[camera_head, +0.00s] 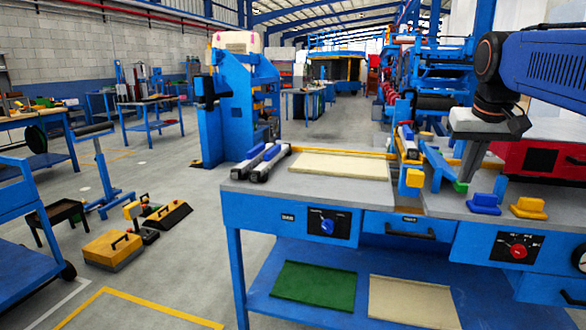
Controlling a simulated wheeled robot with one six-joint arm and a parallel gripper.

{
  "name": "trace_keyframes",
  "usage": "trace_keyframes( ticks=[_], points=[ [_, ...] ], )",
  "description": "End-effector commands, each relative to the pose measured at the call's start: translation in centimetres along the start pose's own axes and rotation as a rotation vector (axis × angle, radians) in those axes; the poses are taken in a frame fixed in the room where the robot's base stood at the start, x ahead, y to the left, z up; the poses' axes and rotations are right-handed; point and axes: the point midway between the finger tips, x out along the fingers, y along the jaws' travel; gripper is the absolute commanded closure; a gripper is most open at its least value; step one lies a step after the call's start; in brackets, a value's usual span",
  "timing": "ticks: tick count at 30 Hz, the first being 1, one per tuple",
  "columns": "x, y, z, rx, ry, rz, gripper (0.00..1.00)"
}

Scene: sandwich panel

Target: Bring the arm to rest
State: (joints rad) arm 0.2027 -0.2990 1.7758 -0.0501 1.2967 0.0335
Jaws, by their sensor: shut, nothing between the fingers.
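My blue arm (550,72) comes in from the upper right. Its black wrist bends down to my gripper (462,183), which points downward over the right part of the workbench (258,190). The fingers look closed, with nothing seen between them. A small green patch shows at the fingertips; I cannot tell if it is part of the gripper or a thing behind it. A blue block (484,204) sits just right of the fingertips, and a yellow block (529,207) sits farther right.
A cream panel (340,165) lies on the bench top, with blue-and-white bars (265,162) to its left. A blue frame with yellow parts (413,178) stands close left of my gripper. A red box (530,156) is behind right. A green panel (313,285) lies on the lower shelf.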

Motion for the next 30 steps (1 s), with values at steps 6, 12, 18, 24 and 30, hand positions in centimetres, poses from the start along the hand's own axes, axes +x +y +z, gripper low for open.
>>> trace_keyframes(
  ticks=[6,12,18,24,30],
  points=[
    [3.1,-2.6,8.8,-0.067,0.015,-0.037,1.00],
    [6.9,-4.3,16.9,-0.122,0.029,-0.070,1.00],
    [11.3,-5.4,24.8,-0.172,0.040,-0.102,1.00],
    [14.4,-5.7,29.6,-0.203,0.046,-0.121,1.00],
    [15.2,-5.8,30.9,-0.211,0.049,-0.126,1.00]
  ],
)
